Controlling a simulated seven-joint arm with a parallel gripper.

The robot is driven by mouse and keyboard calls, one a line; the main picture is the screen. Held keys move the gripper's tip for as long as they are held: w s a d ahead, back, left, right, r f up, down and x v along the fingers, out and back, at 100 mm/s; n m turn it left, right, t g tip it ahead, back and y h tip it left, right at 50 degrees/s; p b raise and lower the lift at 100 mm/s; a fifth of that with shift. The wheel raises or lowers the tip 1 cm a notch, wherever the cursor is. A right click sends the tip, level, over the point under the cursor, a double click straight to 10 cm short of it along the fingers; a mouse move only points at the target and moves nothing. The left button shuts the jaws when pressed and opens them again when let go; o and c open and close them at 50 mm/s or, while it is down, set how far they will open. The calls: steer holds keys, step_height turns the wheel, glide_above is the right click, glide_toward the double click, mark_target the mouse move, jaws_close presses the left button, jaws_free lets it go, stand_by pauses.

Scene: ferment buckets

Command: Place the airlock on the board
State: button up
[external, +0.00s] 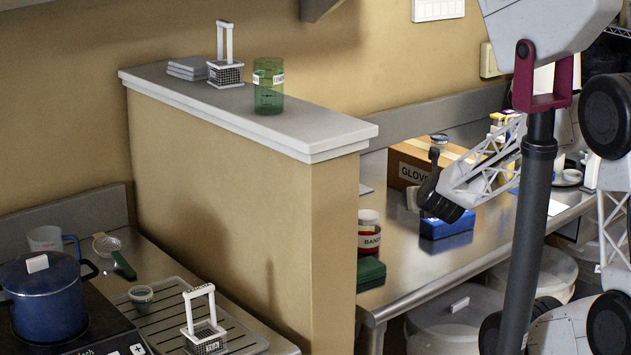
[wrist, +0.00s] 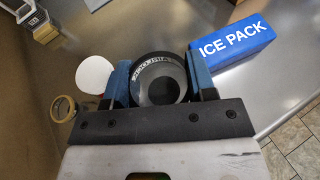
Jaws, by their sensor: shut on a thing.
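My gripper (wrist: 160,80) is shut on a dark round thing (wrist: 164,100) with pale lettering around its ring and a grey middle. It sits between the two blue fingers, seen from above; its lower part is hidden. In the external view my gripper is over the steel counter (external: 440,262) at the right, near the blue ice pack (external: 446,226). A grooved grey board (external: 172,328) lies at the lower left, far from my gripper; I cannot tell if it is the task's board.
A red jar (external: 370,240) and a dark green box (external: 371,270) stand left of my gripper, with a gloves box (external: 408,170) behind. A partition ledge (external: 310,128) with a green jar (external: 268,88) separates the counters. A blue pot (external: 42,298) is far left.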

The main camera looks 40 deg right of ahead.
steer(key=w+d+m+g+h, duration=0.2)
steer(key=w+d+m+h, duration=0.1)
steer(key=w, duration=2.3)
steer(key=f, duration=0.5)
steer(key=shift+s+d+f, duration=0.1)
steer(key=shift+s+f, duration=0.1)
steer(key=shift+s, duration=0.05)
steer(key=shift+w+d+f, duration=0.25)
steer(key=shift+w+d, duration=0.45)
steer(key=shift+w, duration=1.9)
steer(key=shift+w+d+f, duration=0.2)
steer(key=shift+w+d, duration=0.5)
steer(key=shift+w, duration=1.85)
steer(key=shift+w+d+f, duration=0.25)
steer(key=shift+w+d, duration=0.45)
steer(key=shift+w, duration=1.9)
steer(key=shift+f, duration=0.1)
steer(key=shift+f, duration=1.7)
